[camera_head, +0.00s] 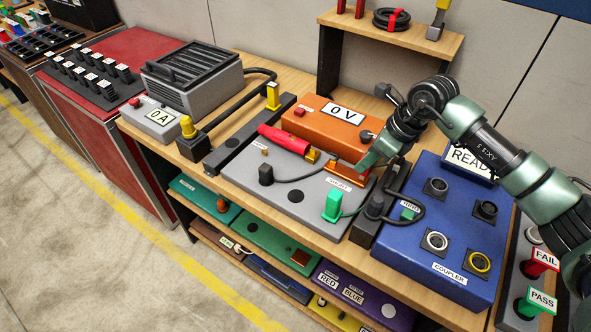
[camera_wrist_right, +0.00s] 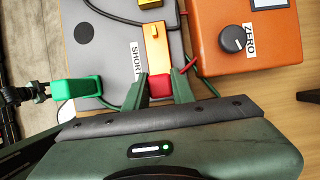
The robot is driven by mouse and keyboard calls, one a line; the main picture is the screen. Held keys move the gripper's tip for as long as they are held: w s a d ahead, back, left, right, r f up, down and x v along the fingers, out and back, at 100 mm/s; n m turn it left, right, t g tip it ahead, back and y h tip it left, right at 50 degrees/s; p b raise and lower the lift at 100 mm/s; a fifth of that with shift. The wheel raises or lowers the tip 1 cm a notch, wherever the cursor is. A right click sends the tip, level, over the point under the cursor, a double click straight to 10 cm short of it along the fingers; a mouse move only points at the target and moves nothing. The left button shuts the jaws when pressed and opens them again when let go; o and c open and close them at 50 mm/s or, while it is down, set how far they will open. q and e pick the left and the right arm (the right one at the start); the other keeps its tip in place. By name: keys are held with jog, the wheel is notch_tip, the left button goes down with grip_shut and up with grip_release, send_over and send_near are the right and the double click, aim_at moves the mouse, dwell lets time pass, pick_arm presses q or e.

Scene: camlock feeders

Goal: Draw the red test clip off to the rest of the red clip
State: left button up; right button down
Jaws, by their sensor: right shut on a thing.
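My right gripper (camera_head: 366,163) is low over the grey plate, at the right end of an orange-copper bar (camera_head: 345,172) near the SHORT label. In the right wrist view my right gripper (camera_wrist_right: 160,80) is shut on the red clip (camera_wrist_right: 160,88), with one green finger on each side. The clip's front meets or lies very close to the end of the bar (camera_wrist_right: 156,50); I cannot tell whether it still touches. I cannot pick out the red clip's rest. My left gripper is not in view.
A green clip (camera_head: 333,205) stands on the grey plate (camera_head: 301,205), its lead curving right. A red cylinder (camera_head: 285,139) lies behind. The orange 0 V box (camera_head: 322,128) is behind the bar. The blue COUPLER box (camera_head: 425,245) stands close on the right.

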jog(key=shift+r, duration=0.7)
jog(key=shift+r+p, duration=1.3)
jog(key=shift+r, duration=1.05)
jog(key=shift+r, duration=0.35)
notch_tip(320, 180, up, 4)
jog(key=p, duration=0.3)
jog(key=s+a+f+b, duration=0.1)
jog(key=s+a+b, duration=0.1)
jog(key=a, duration=0.7)
jog(key=s+a+b, duration=0.2)
jog(key=a+b, duration=0.1)
jog(key=a, duration=0.5)
notch_tip(320, 180, down, 5)
jog(key=b, duration=0.4)
jog(key=shift+s+d+r, duration=0.15)
jog(key=shift+r, duration=0.05)
